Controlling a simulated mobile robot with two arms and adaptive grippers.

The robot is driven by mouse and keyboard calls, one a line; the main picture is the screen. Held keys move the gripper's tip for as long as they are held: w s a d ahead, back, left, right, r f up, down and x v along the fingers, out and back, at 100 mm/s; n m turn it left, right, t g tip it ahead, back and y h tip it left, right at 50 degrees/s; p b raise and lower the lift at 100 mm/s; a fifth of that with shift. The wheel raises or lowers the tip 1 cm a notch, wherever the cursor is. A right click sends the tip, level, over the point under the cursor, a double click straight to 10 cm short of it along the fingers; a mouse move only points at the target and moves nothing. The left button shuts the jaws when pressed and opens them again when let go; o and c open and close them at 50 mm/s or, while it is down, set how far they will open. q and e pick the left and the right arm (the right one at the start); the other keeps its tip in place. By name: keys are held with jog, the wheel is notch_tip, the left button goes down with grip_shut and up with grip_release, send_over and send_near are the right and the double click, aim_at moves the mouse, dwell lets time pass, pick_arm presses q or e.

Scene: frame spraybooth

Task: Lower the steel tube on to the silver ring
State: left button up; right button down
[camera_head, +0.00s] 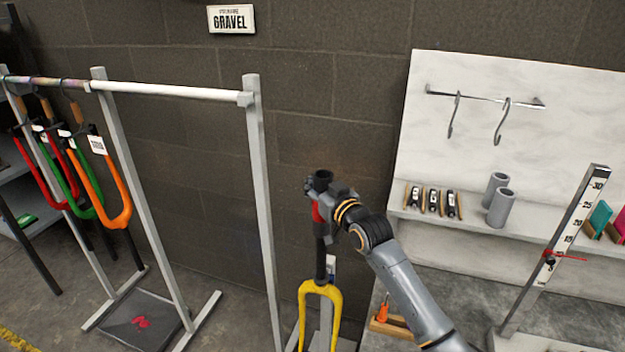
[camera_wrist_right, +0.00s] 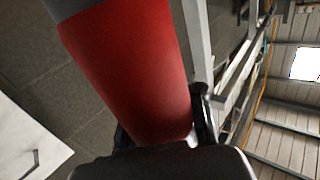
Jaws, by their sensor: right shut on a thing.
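My right gripper (camera_head: 322,197) is shut on the red grip of a tube (camera_head: 317,212) with a dark top end. It holds the tube upright above a yellow fork (camera_head: 304,300). The red grip fills much of the right wrist view (camera_wrist_right: 135,70), with a grey part at its upper end. Below the grip a dark shaft (camera_head: 320,262) runs down to the fork's crown; I cannot tell where the held tube ends and the fork's own stem begins. I cannot make out the silver ring. My left gripper is not in view.
A bench shelf (camera_head: 470,222) at right holds two grey cylinders (camera_head: 501,207) and several small dark parts. A measuring post (camera_head: 560,235) stands at the right. A grey rack (camera_head: 262,180) with several coloured forks stands at left. An orange-handled tool (camera_head: 382,313) lies low, near my arm.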

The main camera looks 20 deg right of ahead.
jog(key=shift+f+b, duration=1.35)
jog(key=shift+f, duration=1.2)
jog(key=shift+f+b, duration=1.8)
jog(key=shift+f, duration=1)
jog(key=shift+f, duration=0.1)
jog(key=shift+f+b, duration=1.45)
jog(key=shift+f, duration=0.75)
